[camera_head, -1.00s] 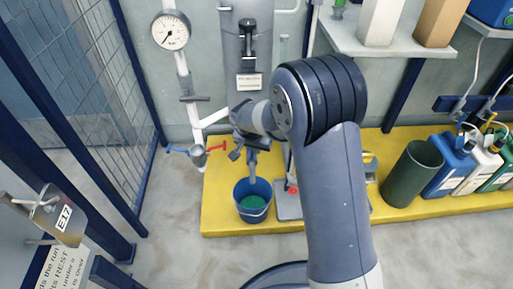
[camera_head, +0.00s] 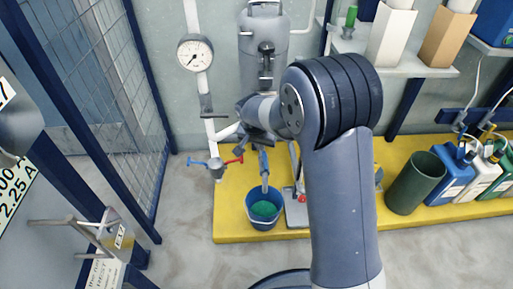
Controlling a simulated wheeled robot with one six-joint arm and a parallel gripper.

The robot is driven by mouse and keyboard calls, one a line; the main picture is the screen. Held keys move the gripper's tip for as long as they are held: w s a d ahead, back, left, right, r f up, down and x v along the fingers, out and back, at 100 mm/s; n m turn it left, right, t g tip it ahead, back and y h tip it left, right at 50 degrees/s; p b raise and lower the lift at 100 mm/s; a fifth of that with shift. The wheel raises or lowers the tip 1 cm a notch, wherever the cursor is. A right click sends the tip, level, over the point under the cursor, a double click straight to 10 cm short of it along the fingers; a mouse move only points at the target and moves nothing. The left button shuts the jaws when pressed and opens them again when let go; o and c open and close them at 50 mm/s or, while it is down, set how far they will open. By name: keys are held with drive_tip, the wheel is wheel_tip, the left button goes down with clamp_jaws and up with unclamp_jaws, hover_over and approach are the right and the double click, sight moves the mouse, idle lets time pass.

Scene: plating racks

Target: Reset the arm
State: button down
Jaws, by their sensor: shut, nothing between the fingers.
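My grey arm (camera_head: 340,205) rises from the bottom of the head view and bends at a ribbed elbow. Its forearm points away toward the back wall. My gripper (camera_head: 264,182) hangs downward at the far end, small and partly dark. Its fingers are together with nothing seen between them. It appears in front of or above a blue bucket (camera_head: 262,222) with green contents. I cannot tell its exact height over the bucket.
The bucket stands on a yellow platform (camera_head: 232,225). A gauge (camera_head: 195,53), pipe valve (camera_head: 216,167) and grey cylinder (camera_head: 264,35) are behind. A green bin (camera_head: 415,183) and several jugs stand right. A mesh fence (camera_head: 105,90) and a bracket (camera_head: 85,228) are left.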

drive_tip(key=shift+a+r, duration=0.1)
drive_tip(key=shift+r, duration=0.55)
